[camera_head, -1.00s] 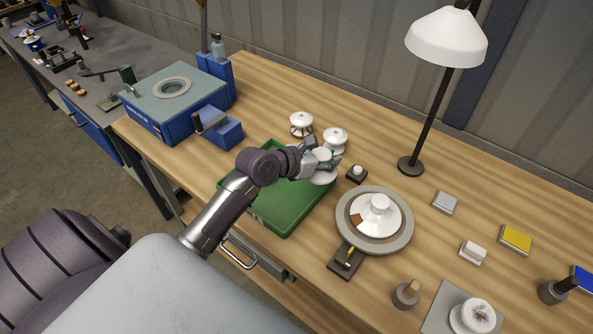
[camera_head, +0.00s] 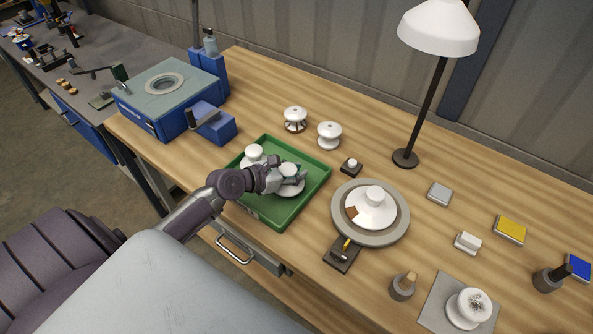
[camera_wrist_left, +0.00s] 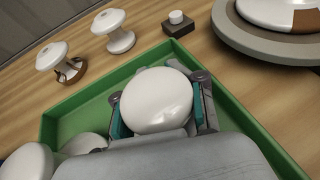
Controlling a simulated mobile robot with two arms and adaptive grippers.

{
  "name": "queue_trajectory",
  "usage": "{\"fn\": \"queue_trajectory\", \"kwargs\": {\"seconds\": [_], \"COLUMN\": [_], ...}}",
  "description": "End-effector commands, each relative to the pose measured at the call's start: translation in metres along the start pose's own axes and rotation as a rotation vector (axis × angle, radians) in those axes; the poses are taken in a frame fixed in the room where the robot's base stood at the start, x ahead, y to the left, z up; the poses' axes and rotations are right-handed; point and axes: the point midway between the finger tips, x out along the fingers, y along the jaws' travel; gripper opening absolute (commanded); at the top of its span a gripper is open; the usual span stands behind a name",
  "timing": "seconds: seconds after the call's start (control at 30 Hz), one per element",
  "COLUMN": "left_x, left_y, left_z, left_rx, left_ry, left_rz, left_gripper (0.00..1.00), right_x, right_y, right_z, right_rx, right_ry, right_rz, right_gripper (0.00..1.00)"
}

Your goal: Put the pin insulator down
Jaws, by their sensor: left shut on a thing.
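My left gripper (camera_head: 287,176) is shut on a white pin insulator (camera_head: 290,188) inside the outline of the green tray (camera_head: 322,186). The left wrist view shows its rounded white top (camera_wrist_left: 157,100) between the two teal-padded fingers. The gripper hides part of it, and I cannot tell whether its underside touches the tray floor. Another white insulator (camera_head: 253,152) stands in the tray to the left; white parts also show at the lower left of the wrist view (camera_wrist_left: 28,162). My right gripper is not in view.
Two white spool-like insulators (camera_head: 295,119) (camera_head: 329,135) stand behind the tray. A small dark block with a white knob (camera_head: 351,167) and a round turntable (camera_head: 399,231) bearing a white insulator (camera_head: 372,207) are to the right. A blue box (camera_head: 165,100) stands left.

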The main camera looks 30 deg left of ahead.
Motion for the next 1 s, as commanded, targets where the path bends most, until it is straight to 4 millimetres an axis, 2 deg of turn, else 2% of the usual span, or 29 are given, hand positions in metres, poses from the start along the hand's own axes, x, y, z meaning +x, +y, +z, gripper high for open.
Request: {"fn": "queue_trajectory", "kwargs": {"seconds": [0.17, 0.2, 0.4, 0.8, 0.87, 1.0], "left_x": [0.001, 0.001, 0.001, -0.002, -0.008, -0.033], "left_y": [0.0, 0.0, 0.0, 0.0, 0.0, -0.001], "left_z": [0.0, -0.003, -0.002, 0.001, -0.001, -0.002], "left_rx": [0.0, -0.001, 0.0, 0.001, -0.001, 0.001], "left_ry": [-0.004, 0.0, 0.0, 0.001, 0.002, 0.003], "left_rz": [0.001, 0.0, -0.001, 0.0, 0.0, -0.001], "left_gripper": [0.0, 0.36, 0.65, 0.65, 0.65, 0.65], "right_x": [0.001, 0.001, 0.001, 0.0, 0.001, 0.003], "right_y": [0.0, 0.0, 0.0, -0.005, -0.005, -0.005], "right_z": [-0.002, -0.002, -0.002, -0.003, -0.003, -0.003], "right_rx": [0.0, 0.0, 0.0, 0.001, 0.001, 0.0], "right_ry": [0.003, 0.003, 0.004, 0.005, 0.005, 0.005], "right_rz": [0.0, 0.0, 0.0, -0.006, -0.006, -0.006], "right_gripper": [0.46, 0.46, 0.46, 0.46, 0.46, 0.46]}}
